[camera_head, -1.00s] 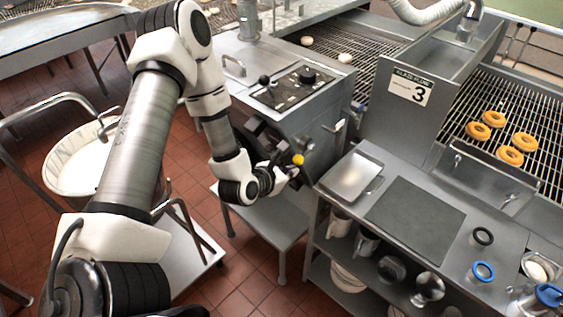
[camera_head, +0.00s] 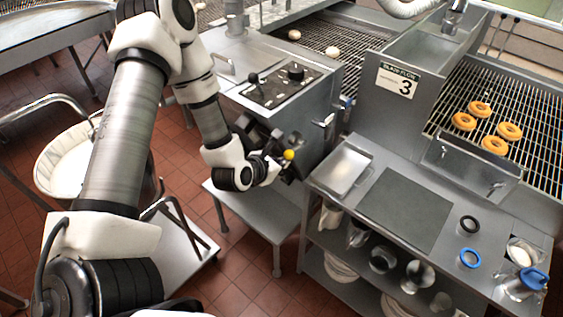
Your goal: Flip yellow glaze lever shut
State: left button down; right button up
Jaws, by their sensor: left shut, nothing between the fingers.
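The yellow glaze lever shows as a small yellow knob (camera_head: 289,155) on the front of the grey machine (camera_head: 285,90). My left gripper (camera_head: 278,170) is shut and empty. It is right beside the yellow knob, just below and left of it in the picture. I cannot tell whether the fingertips touch the lever. The lever's stem is mostly hidden behind the gripper and too small to make out. My right gripper is not in view.
A steel worktable (camera_head: 330,180) with a tray (camera_head: 343,169) and dark mat (camera_head: 405,210) stands to the right. A low shelf (camera_head: 254,207) lies below the gripper. A white bucket (camera_head: 62,165) is at the left. Donuts (camera_head: 494,145) lie on the conveyor.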

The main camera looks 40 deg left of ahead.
aim_at(286, 151)
pick_arm(q)
jog(key=shift+r, duration=0.2)
jog(key=r, duration=0.1)
jog(key=r+g, duration=0.2)
jog(key=shift+w+r, duration=0.3)
jog(key=shift+r, duration=0.1)
jog(key=shift+w+d+r+b, duration=0.1)
jog(key=shift+w+r+b, duration=0.3)
jog(key=shift+r+b, duration=0.3)
jog(key=shift+w+r+b, duration=0.4)
jog(key=shift+r+b, duration=0.25)
jog(key=shift+r, duration=0.05)
